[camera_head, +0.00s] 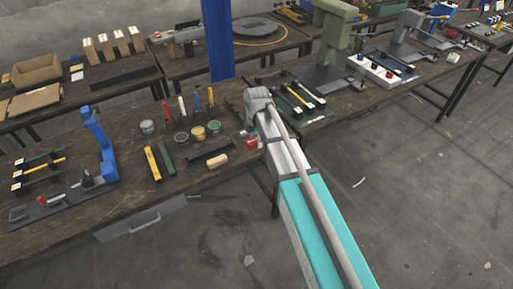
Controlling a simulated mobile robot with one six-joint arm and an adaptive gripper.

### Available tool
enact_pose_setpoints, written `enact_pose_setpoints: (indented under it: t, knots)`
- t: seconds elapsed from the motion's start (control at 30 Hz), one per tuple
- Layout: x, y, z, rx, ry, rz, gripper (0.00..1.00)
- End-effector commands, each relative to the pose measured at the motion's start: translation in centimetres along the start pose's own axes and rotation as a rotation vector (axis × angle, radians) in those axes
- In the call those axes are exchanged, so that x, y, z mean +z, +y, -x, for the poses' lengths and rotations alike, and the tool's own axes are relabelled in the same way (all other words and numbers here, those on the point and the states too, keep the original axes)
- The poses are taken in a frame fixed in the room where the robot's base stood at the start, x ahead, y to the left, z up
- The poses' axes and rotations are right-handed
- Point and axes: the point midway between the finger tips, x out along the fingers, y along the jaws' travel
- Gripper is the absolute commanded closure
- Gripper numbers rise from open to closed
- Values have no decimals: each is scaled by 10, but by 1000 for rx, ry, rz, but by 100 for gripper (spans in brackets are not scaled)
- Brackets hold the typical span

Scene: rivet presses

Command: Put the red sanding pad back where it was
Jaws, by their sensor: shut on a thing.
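My arm reaches from the bottom right to the front right part of the near wooden bench. My gripper (247,133) is small and dark, partly hidden by my own wrist and arm, and points down close to the bench. The red sanding pad (252,143) shows as a small red block at the gripper's tip, by the bench's front edge, left of my arm. The gripper is shut on it. I cannot tell whether the pad touches the bench top.
The near bench (130,205) holds a cream block (217,160), a dark bar (205,153), several tins, upright coloured handles, yellow (152,163) and green (166,157) bars, and a blue press (100,145). A green press (333,35) stands behind, to the right. The floor at right is clear.

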Motion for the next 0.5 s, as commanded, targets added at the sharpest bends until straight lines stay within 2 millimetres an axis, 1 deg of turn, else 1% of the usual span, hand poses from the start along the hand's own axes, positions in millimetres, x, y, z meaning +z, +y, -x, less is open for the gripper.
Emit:
enact_pose_setpoints:
  t: [0.03, 0.17, 0.5]
  knots:
    - [-3, -12, 2, 0, 0, 1, 85]
    - [-5, -23, 2, 0, 0, 2, 85]
    - [-5, -25, 2, 0, 0, 1, 85]
